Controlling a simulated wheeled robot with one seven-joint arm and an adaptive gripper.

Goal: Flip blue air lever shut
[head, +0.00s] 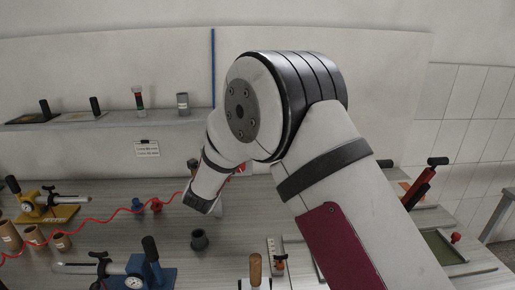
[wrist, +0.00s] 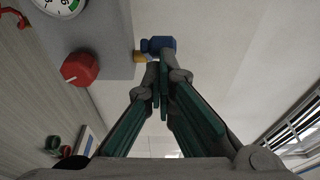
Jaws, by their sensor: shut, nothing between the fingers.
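The blue air lever (wrist: 158,45) shows in the wrist view as a short blue piece beside a small brass fitting (wrist: 140,57), at the edge of a grey panel. My gripper (wrist: 162,78) has its green-padded fingers together and empty. Its fingertips are right by the blue lever and overlap its lower edge in the picture; I cannot tell whether they touch. I cannot make out the lever in the head view, where my arm covers the middle of the bench.
A red knob (wrist: 80,68) and a pressure gauge (wrist: 60,6) sit on the panel near my fingers. On the bench are a dark cup (head: 199,240), a blue-based gauge tool (head: 135,272), a yellow-based one (head: 48,212) and a red coiled hose (head: 100,219).

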